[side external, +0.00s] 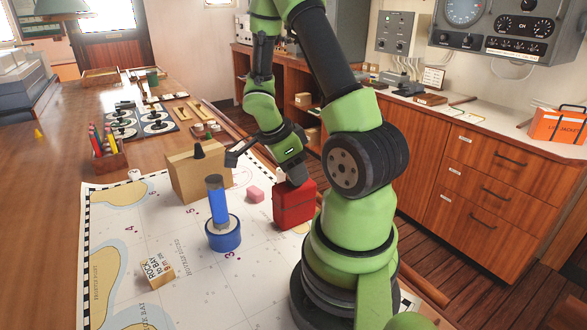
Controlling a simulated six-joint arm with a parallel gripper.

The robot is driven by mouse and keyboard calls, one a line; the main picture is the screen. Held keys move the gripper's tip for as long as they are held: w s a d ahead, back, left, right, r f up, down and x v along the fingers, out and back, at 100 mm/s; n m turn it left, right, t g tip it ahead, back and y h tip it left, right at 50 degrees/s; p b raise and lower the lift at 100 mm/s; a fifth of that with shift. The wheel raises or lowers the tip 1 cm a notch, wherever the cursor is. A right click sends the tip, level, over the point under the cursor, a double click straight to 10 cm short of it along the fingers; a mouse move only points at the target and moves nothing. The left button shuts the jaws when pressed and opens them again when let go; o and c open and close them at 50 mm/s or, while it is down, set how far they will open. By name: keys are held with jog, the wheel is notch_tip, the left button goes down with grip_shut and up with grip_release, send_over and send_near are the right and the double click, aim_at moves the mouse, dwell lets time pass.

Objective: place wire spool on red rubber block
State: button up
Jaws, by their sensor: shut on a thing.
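My gripper (297,176) points down at the upper edge of a tall red box (293,207). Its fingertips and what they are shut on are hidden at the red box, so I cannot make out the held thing. No wire spool can be made out for sure. A blue cylinder with a grey top (217,203) stands upright at a wider round blue piece (224,238), left of my gripper.
A tan box (187,178) stands behind the blue cylinder. A lettered wooden block (158,271) lies at the front left of the chart (200,290). A pencil holder (108,160) and dial panels (140,122) are farther back. The chart's front middle is clear.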

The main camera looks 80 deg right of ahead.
jog(key=shift+f, duration=0.1)
jog(key=o, duration=0.9)
jog(key=v, duration=1.2)
jog(key=shift+s+a+r+n+t+y, duration=0.3)
jog(key=shift+a+r+n+t+y, duration=0.9)
jog(key=shift+a+n, duration=2.45)
jog(key=shift+s+a+r+n+t+y, duration=0.35)
jog(key=shift+a+r+n+t, duration=1.85)
jog(key=shift+n, duration=2.4)
jog(key=shift+s+a+r+n+t+y, duration=0.3)
jog(key=shift+a+r+n+t+y, duration=0.65)
jog(key=shift+a+n+t, duration=2)
jog(key=shift+a+r+n+g, duration=0.2)
jog(key=shift+a+n+g, duration=0.35)
jog(key=shift+n+g, duration=0.55)
